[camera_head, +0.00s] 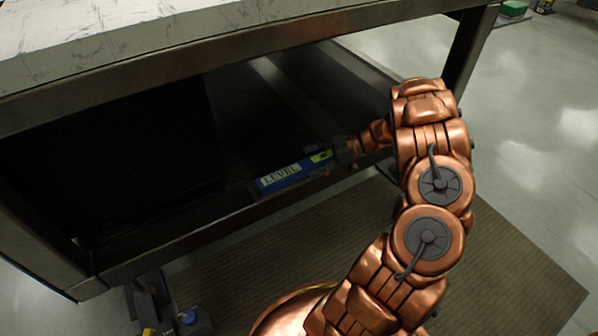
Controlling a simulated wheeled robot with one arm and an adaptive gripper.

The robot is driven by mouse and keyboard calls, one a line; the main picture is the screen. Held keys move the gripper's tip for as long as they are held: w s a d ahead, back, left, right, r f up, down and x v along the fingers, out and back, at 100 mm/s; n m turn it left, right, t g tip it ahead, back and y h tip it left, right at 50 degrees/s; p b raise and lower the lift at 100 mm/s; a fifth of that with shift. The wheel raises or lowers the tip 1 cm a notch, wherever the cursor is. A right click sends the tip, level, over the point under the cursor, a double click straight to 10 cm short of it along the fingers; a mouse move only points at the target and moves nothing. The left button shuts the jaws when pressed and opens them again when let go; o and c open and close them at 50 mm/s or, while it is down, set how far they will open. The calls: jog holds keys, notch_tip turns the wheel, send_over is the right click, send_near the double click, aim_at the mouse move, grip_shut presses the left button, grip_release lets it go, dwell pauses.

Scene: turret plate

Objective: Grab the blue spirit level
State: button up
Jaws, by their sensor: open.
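The blue spirit level (290,175) lies on the dark lower shelf (190,222) under the table, near the shelf's front edge. Its pale label reads LEVEL, and a yellow-green patch marks its right part. My gripper (342,153) is at the right end of the level, reaching in from the right. The gripper is open. Its fingers are dark and small in this view, and I cannot tell whether they touch the level or stand around it.
A worn white tabletop (150,25) with a metal edge hangs over the shelf. A table leg (468,45) stands at the upper right. A brown mat (500,265) lies on the floor.

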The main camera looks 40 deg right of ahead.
jog(key=shift+x, duration=0.8)
grip_shut()
